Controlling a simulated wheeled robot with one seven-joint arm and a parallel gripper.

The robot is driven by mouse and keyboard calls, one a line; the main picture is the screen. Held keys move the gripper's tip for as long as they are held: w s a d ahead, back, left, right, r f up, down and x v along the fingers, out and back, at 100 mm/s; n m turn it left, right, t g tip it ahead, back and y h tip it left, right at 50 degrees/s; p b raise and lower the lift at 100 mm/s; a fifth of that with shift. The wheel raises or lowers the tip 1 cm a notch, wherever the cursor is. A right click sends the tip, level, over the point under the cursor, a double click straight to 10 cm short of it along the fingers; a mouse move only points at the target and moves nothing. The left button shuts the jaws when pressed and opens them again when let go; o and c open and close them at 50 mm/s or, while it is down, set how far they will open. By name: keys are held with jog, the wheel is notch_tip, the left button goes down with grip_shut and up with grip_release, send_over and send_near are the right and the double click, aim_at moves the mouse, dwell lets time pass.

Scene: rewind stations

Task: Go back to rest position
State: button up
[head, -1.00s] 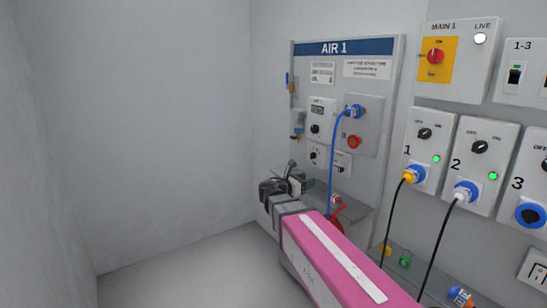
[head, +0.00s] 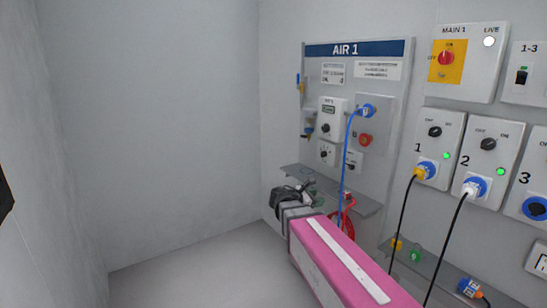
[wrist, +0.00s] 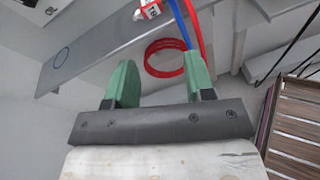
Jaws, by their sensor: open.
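My pink and grey arm reaches from the bottom right of the head view, with my gripper (head: 303,189) at its far end in front of the AIR 1 panel (head: 392,88). The gripper is small and partly hidden by my wrist there. In the wrist view its two green fingers (wrist: 160,85) stand apart with nothing between them. A grey shelf (wrist: 100,50) and a coiled red hose (wrist: 165,58) lie beyond the fingers.
A blue hose (head: 346,160) hangs from the AIR 1 panel past the shelf (head: 364,207). Black cables (head: 404,222) hang from stations 1 and 2 at right. Bare floor (head: 200,275) and wall lie to the left. A slatted dark object (wrist: 295,125) is at right in the wrist view.

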jog(key=s+d+f+m+g+y, duration=0.1)
jog(key=s+f+m+g+y, duration=0.2)
jog(key=s+f+m+y, duration=0.3)
jog(key=s+d+f+m+g+y, duration=0.1)
jog(key=s+f+m+g+y, duration=0.3)
jog(key=f+m, duration=1.1)
jog(key=s+y, duration=0.3)
jog(key=s, duration=0.2)
jog(key=shift+s+d+f+g, duration=0.15)
jog(key=shift+s+f+g, duration=0.15)
jog(key=shift+s+f, duration=0.1)
